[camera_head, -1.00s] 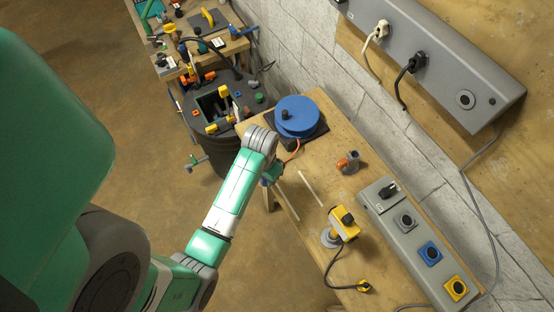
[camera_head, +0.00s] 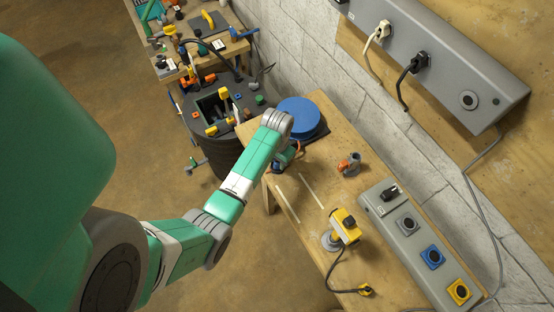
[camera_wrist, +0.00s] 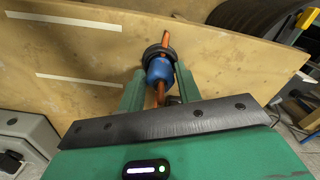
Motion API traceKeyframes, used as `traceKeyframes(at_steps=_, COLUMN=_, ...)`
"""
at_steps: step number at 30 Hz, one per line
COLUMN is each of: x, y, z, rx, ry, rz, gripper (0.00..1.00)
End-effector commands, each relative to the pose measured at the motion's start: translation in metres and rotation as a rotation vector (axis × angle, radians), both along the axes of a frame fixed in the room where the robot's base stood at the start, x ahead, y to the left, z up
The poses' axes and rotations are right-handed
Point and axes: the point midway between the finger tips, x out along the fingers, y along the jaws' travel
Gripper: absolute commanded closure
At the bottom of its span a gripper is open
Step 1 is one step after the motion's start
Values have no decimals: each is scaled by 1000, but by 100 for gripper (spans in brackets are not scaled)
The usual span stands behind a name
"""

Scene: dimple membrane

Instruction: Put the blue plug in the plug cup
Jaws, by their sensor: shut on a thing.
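In the wrist view, my gripper (camera_wrist: 159,80) is shut on the blue plug (camera_wrist: 158,70), which sits between its two green fingers. An orange cord (camera_wrist: 165,40) shows above and below the plug. A dark ring (camera_wrist: 151,53) shows around or just beyond the plug's far end; I cannot tell whether it is part of the plug or a cup. In the head view, my gripper (camera_head: 284,164) is over the near-left part of the wooden table, beside the blue reel, partly hidden by my wrist. I cannot identify the plug cup for certain.
The blue reel (camera_head: 299,117) stands at the table's back left. A grey-and-orange item (camera_head: 349,164), a yellow device (camera_head: 345,226) and a grey socket box (camera_head: 407,224) stand to the right. A black bin (camera_head: 227,143) stands left of the table.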

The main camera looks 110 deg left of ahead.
Motion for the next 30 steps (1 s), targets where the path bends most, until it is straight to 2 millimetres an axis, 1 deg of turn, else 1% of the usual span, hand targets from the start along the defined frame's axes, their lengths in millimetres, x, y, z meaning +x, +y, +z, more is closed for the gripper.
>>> traceKeyframes(at_steps=4, x=1, y=0, z=-3, rx=-1, ry=0, rz=-1, gripper=90)
traceKeyframes(at_steps=5, x=0, y=0, z=-3, rx=-1, ry=0, rz=-1, gripper=60)
traceKeyframes(at_steps=7, x=0, y=0, z=-2, rx=0, ry=0, rz=-1, gripper=47)
traceKeyframes(at_steps=8, x=0, y=0, z=-2, rx=0, ry=0, rz=-1, gripper=44)
traceKeyframes(at_steps=14, x=0, y=0, z=-2, rx=0, ry=0, rz=-1, gripper=44)
traceKeyframes(at_steps=17, x=0, y=0, z=2, rx=1, ry=0, rz=0, gripper=44)
traceKeyframes(at_steps=20, x=1, y=1, z=19, rx=4, ry=0, rz=-2, gripper=44)
traceKeyframes(at_steps=24, x=1, y=1, z=57, rx=4, ry=0, rz=-3, gripper=44)
traceKeyframes(at_steps=27, x=1, y=1, z=81, rx=4, ry=-1, rz=-3, gripper=44)
traceKeyframes(at_steps=30, x=1, y=1, z=100, rx=3, ry=-1, rz=-2, gripper=44)
